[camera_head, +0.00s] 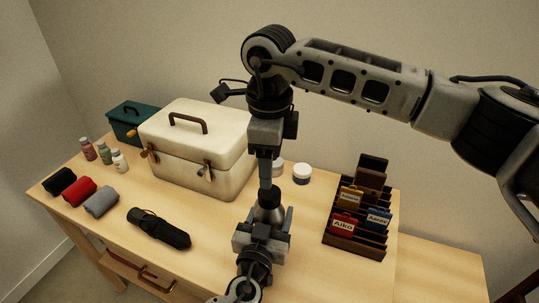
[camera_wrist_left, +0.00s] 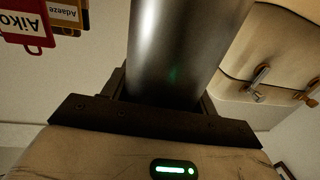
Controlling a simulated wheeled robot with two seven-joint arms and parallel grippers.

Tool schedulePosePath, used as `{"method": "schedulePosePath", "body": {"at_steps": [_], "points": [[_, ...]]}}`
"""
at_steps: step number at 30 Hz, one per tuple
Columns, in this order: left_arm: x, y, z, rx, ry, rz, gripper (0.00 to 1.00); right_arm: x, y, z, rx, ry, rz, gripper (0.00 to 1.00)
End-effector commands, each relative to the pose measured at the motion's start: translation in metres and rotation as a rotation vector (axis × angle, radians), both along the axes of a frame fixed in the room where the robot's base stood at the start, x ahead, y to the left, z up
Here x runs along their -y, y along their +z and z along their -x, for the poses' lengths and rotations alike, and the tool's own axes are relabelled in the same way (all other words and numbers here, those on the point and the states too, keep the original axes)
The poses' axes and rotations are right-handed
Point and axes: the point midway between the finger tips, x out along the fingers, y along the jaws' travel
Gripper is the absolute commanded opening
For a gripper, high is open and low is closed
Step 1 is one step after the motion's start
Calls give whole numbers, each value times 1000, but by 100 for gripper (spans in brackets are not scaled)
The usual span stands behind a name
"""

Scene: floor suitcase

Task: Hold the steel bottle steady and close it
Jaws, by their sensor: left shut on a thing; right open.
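The steel bottle (camera_head: 271,211) stands upright near the front middle of the table, its lower part hidden by my left gripper (camera_head: 266,226). My left gripper is shut on the bottle's body; the bottle's smooth metal side (camera_wrist_left: 177,50) fills the middle of the left wrist view. A black cap (camera_head: 269,195) shows at the bottle's top; I cannot tell whether it is seated. My right gripper (camera_head: 266,180) points down directly above the cap and is open. I cannot tell whether its fingers touch the cap.
A cream case (camera_head: 200,150) stands behind left, with a teal box (camera_head: 125,121) beyond it. A black umbrella (camera_head: 158,228) lies left of the bottle. A dark rack of tags (camera_head: 352,245) stands to the right.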

Motion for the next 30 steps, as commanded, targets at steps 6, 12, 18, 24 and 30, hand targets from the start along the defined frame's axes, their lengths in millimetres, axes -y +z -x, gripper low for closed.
{"method": "schedulePosePath", "body": {"at_steps": [6,12,18,24,30], "points": [[0,-1,0,-2,0,-2,0,0,4,0,0,521,2,58],[0,-1,0,-2,0,-2,0,0,6,0,1,830,1,58],[0,-1,0,-2,0,-2,0,0,7,0,1,936,2,58],[0,-1,0,-2,0,-2,0,0,7,0,1,940,2,58],[0,-1,0,-2,0,-2,0,0,2,0,0,938,2,58]]}}
